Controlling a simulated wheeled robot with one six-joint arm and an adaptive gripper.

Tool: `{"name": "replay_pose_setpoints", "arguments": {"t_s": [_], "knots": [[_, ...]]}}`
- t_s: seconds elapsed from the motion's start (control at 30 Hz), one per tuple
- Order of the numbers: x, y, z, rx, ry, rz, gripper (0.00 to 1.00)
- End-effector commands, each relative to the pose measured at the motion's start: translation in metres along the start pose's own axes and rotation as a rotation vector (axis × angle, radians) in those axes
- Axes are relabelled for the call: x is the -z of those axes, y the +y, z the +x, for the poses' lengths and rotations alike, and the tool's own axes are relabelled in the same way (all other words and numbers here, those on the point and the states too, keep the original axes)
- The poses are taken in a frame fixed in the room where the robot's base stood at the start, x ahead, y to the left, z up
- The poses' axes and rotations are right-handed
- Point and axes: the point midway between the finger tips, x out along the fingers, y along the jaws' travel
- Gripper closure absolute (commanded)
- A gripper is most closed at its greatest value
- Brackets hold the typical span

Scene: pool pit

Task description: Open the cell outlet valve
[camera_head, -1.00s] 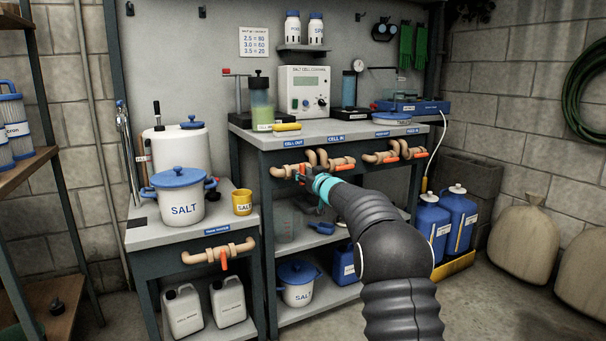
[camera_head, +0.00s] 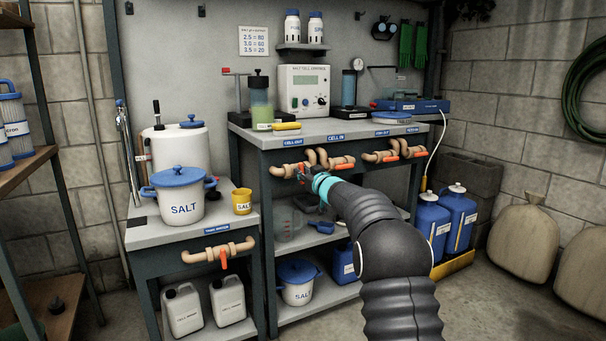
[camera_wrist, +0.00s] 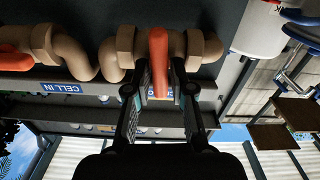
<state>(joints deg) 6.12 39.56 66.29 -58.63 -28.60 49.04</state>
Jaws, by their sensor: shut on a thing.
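The cell outlet valve is on the left tan pipe (camera_head: 284,171) under the bench's front edge, below the CELL OUT label (camera_head: 293,142). Its orange handle (camera_wrist: 158,50) shows in the wrist view between my fingers, lying across the pipe as seen there. My gripper (camera_head: 303,173) is shut on this handle; in the wrist view the two fingers (camera_wrist: 160,88) flank it. In the head view the gripper partly covers the handle. The CELL IN valve's orange handle (camera_head: 340,161) is just to the right, apart from the gripper.
More orange-handled valves (camera_head: 405,150) sit further right on the bench front. A lower bench at left carries a tank water valve (camera_head: 224,258) and a salt pot (camera_head: 182,204). Open floor lies at the front right.

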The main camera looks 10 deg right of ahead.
Motion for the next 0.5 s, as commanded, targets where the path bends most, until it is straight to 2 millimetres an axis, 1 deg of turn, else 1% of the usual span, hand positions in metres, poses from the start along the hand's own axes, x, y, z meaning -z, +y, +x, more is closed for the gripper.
{"name": "replay_pose_setpoints", "arguments": {"t_s": [0.5], "knots": [[-0.0008,-0.0039,0.0000,0.001,0.002,-0.457,1.00]]}}
